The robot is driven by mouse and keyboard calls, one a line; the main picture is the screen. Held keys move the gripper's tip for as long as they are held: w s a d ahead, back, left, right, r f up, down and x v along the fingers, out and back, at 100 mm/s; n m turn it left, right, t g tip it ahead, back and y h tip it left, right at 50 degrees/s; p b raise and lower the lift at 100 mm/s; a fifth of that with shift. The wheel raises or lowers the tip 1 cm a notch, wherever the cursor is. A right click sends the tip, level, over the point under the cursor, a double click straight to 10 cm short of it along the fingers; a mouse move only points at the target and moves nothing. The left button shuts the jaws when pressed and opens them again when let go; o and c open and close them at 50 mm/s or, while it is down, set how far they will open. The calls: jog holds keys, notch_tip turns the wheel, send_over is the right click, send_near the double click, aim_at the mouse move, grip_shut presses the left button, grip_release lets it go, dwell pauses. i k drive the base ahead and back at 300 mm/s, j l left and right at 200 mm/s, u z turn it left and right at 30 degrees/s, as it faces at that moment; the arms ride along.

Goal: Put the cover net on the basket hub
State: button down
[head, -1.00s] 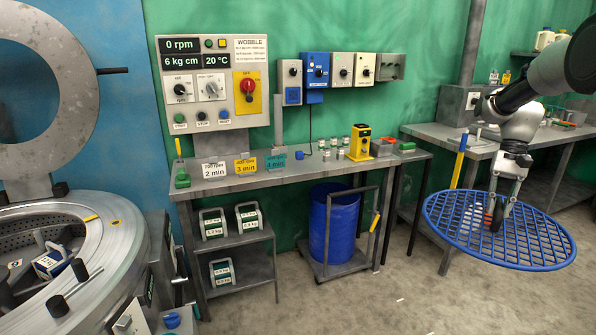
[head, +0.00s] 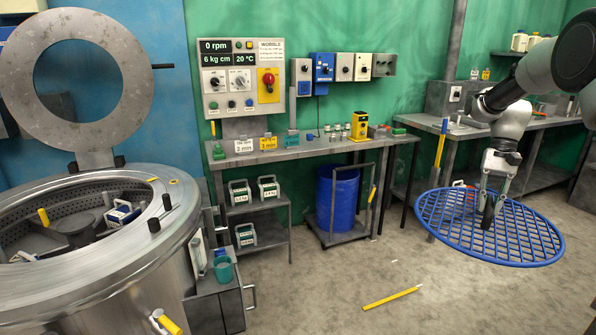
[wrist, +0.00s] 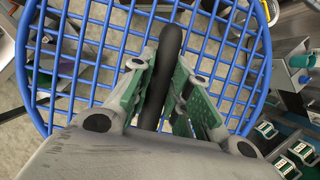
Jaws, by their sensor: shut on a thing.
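The cover net (head: 535,235) is a round blue grid with a thick blue rim. It hangs roughly level in the air at the right of the head view. My gripper (head: 488,205) is above its middle, shut on the net's dark upright handle. In the wrist view the dark handle (wrist: 168,65) stands between the green-padded fingers of my gripper (wrist: 165,95), with the blue net (wrist: 225,50) spread around it. The basket drum (head: 150,245) is at the left with its round lid raised. A dark hub (head: 75,228) shows inside, partly cut by the rim.
A blue-and-white block (head: 122,214) lies inside the drum. A bench (head: 300,150) with small items runs along the green wall, with a blue barrel (head: 338,198) below. A yellow stick (head: 391,298) lies on the open floor between drum and net.

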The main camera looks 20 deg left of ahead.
aim_at(76, 222)
jog(key=k+j+u, duration=0.2)
jog(key=k+j, duration=0.2)
jog(key=j, duration=0.25)
jog(key=k+j+u, duration=0.1)
jog(key=j, duration=0.25)
jog(key=j+u, duration=0.15)
jog(key=j, duration=0.55)
jog(key=j+u, duration=0.15)
jog(key=j, duration=0.6)
jog(key=j+u, duration=0.2)
jog(key=j, duration=0.5)
jog(key=i+j+u, duration=0.15)
jog(key=j, duration=0.55)
jog(key=i+j+u, duration=0.1)
jog(key=i+j, duration=0.15)
jog(key=j, duration=0.25)
jog(key=i+j+u, duration=0.15)
jog(key=i+j, duration=0.15)
jog(key=j, duration=0.15)
